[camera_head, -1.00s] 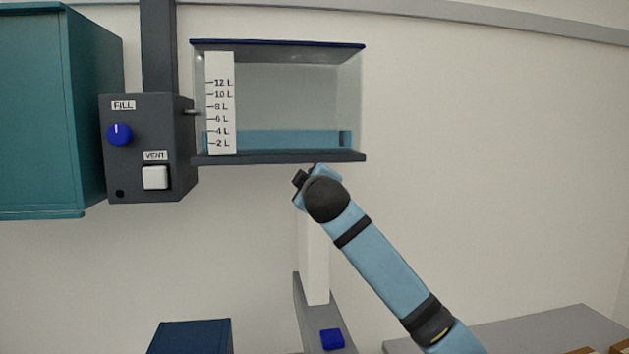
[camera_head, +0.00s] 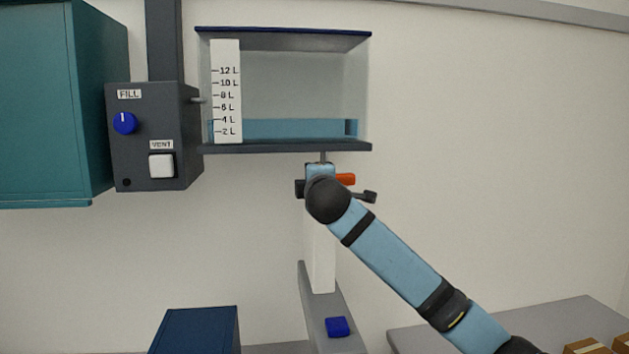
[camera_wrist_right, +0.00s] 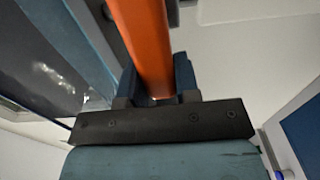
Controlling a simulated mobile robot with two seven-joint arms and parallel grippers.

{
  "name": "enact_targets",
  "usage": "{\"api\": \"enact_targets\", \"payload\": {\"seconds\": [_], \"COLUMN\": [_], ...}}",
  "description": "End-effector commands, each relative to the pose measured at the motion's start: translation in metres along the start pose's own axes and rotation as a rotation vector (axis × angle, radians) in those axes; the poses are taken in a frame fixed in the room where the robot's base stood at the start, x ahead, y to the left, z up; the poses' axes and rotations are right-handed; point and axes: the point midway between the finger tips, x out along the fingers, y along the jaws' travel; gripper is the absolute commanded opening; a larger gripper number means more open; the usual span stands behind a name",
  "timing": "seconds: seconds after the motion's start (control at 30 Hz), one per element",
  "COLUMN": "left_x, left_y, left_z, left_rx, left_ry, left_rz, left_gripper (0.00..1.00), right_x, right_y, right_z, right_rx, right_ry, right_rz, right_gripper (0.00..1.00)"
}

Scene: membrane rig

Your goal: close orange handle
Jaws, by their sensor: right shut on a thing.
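The orange handle (camera_head: 346,179) shows as a short bar sticking out to the right from behind my right arm's wrist, just below the water tank (camera_head: 290,147). The rest of it is hidden by the wrist in the head view. In the right wrist view the orange handle (camera_wrist_right: 146,40) runs up from between the fingers of my right gripper (camera_wrist_right: 155,85). The right gripper is shut on the handle. Its fingertips are hidden in the head view. My left gripper is in neither view.
A dark control box (camera_head: 150,140) with a blue FILL knob (camera_head: 124,123) and white VENT button (camera_head: 161,166) stands left of the tank. A teal cabinet (camera_head: 45,110) is farther left. A white column (camera_head: 319,255) stands below. The wall at right is clear.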

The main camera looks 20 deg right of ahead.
Motion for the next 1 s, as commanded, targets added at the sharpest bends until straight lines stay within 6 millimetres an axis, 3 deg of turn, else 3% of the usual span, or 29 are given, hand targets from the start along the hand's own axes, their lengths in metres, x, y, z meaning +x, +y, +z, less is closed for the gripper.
{"api": "enact_targets", "payload": {"seconds": [0.4,0.43,0.5,0.53,0.83,1.0], "left_x": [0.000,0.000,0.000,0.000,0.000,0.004], "left_y": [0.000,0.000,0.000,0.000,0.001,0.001], "left_z": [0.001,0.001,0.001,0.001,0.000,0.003], "left_rx": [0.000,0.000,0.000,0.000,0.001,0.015], "left_ry": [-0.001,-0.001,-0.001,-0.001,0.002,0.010], "left_rz": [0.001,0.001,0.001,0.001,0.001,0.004], "left_gripper": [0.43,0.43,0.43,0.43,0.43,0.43], "right_x": [0.000,0.000,0.000,0.000,-0.002,-0.022], "right_y": [-0.001,-0.001,-0.001,-0.001,-0.001,-0.003], "right_z": [0.000,0.000,0.000,0.000,0.000,0.000], "right_rx": [-0.010,-0.010,-0.010,-0.009,-0.007,-0.007], "right_ry": [0.001,0.001,0.001,0.001,0.001,0.002], "right_rz": [-0.001,-0.001,-0.001,-0.001,0.000,0.002], "right_gripper": [0.06,0.37,0.53,0.55,0.55,0.55]}}
